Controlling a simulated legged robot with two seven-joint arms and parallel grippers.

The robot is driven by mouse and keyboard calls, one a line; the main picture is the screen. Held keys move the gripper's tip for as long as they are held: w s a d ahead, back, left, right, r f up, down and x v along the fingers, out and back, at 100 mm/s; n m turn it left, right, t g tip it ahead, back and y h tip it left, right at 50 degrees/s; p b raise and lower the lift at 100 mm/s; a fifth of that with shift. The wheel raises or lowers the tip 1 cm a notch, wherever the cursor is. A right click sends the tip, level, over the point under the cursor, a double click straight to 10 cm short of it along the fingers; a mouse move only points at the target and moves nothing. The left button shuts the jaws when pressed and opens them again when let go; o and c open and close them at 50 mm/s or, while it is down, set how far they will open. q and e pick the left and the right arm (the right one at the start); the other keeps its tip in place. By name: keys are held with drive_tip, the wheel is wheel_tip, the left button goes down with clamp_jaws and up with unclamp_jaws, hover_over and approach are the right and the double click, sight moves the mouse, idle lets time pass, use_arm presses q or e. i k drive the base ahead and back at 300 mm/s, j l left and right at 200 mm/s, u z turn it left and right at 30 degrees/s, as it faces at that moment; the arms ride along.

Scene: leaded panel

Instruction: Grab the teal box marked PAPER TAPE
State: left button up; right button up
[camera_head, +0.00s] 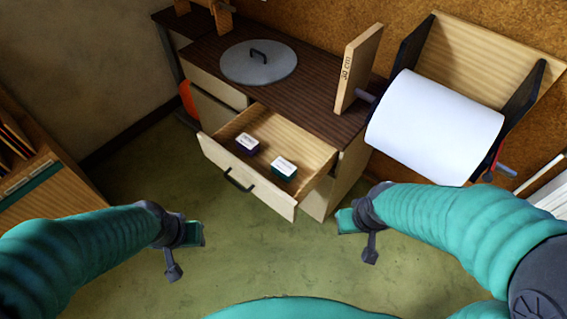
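A small box with a white top and teal sides (284,167) lies in the open wooden drawer (304,145), toward its right front. The print on its top is too small to read. A similar box with a white top and dark purple sides (246,143) lies to its left in the same drawer. My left gripper (200,234) is in front of the cabinet at lower left, apart from the drawer. My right gripper (341,221) is to the lower right of the drawer, apart from the boxes. Neither gripper's fingers show clearly, and I see nothing held.
The drawer's front panel with a dark handle (238,180) juts toward me. A round grey lid (259,62) lies on the dark cabinet top (318,88). A large white paper roll (434,127) on a holder stands at right. A shelf (40,185) is at left. Green floor (262,245) is clear.

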sight(285, 170)
drive_tip(key=i+j+z, duration=0.1)
drive_tip(key=i+j, duration=0.2)
drive_tip(key=i+j+z, duration=0.15)
drive_tip(key=i+j, duration=0.2)
drive_tip(key=i+j+z, duration=0.1)
drive_tip(key=i+j, duration=0.15)
drive_tip(key=j, duration=0.25)
drive_tip(key=i+j+z, duration=0.1)
drive_tip(key=i+j, duration=0.2)
drive_tip(key=j, duration=0.1)
